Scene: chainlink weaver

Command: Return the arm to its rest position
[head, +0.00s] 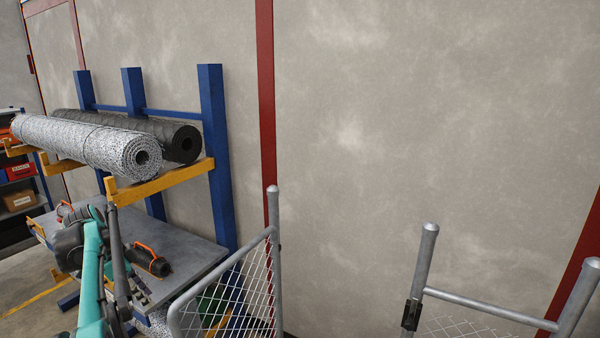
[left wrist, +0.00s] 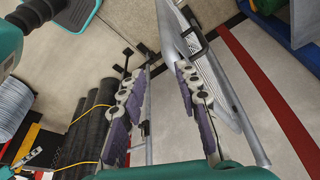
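My left arm (head: 92,280), teal and dark grey, rises from the lower left of the head view, in front of the grey workbench. Its gripper is hard to make out there. In the left wrist view my left gripper (left wrist: 159,78) has its two fingers with purple pads well apart. I see nothing held between them; the metal tubes and floor behind show through the gap. My right arm and right gripper are in neither view.
A grey workbench (head: 190,252) carries a dark tool with an orange handle (head: 147,260). Above it, a blue rack (head: 212,130) holds a mesh roll (head: 85,143) and a black roll (head: 183,146). Metal-tube mesh gate frames (head: 273,215) stand in front. The wall at right is bare.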

